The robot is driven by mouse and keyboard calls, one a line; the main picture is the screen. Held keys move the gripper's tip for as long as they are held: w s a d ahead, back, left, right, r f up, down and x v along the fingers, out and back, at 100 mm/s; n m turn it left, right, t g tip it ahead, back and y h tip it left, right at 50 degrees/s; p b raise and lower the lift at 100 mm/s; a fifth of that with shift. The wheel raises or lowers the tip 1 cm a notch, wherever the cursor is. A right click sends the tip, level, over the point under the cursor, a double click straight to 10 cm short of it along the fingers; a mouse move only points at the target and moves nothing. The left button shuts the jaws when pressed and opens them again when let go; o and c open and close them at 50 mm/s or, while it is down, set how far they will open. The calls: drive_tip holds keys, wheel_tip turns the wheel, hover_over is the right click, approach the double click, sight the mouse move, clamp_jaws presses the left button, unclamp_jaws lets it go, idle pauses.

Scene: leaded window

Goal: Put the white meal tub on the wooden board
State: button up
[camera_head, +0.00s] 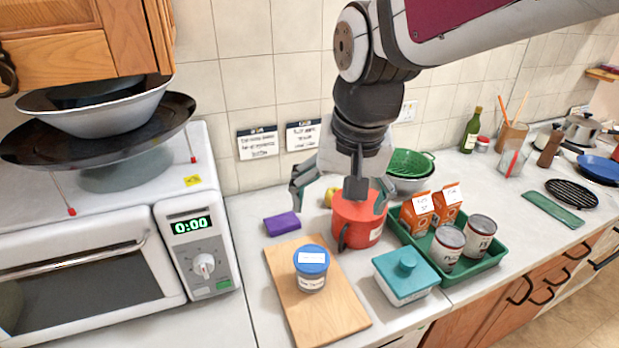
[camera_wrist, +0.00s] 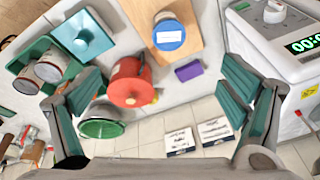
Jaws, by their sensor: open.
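A round white tub with a blue lid (camera_head: 311,272) stands upright on the wooden board (camera_head: 328,319); it also shows on the board in the wrist view (camera_wrist: 170,34). A squarer white tub with a teal lid (camera_head: 406,277) stands on the counter right of the board, apart from it; the wrist view shows it too (camera_wrist: 83,35). The label writing is too small to read, so I cannot tell which is the meal tub. My gripper (camera_head: 342,196) is open and empty, pointing down above the red pot, with its fingers spread wide in the wrist view (camera_wrist: 160,92).
The red pot (camera_head: 358,224) stands just behind the board and teal-lidded tub. A green tray (camera_head: 487,265) holds cans and orange cartons at right. A purple sponge (camera_head: 282,224) lies behind the board. A microwave (camera_head: 100,260) stands at left. The board's front part is bare.

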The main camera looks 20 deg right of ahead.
drive_tip(key=s+r+n+t, duration=0.2)
drive_tip(key=s+n, duration=0.3)
drive_tip(key=s, duration=0.3)
drive_tip(key=shift+s+a+r, duration=0.2)
drive_tip(key=shift+s+r, duration=0.05)
drive_tip(key=shift+r, duration=0.55)
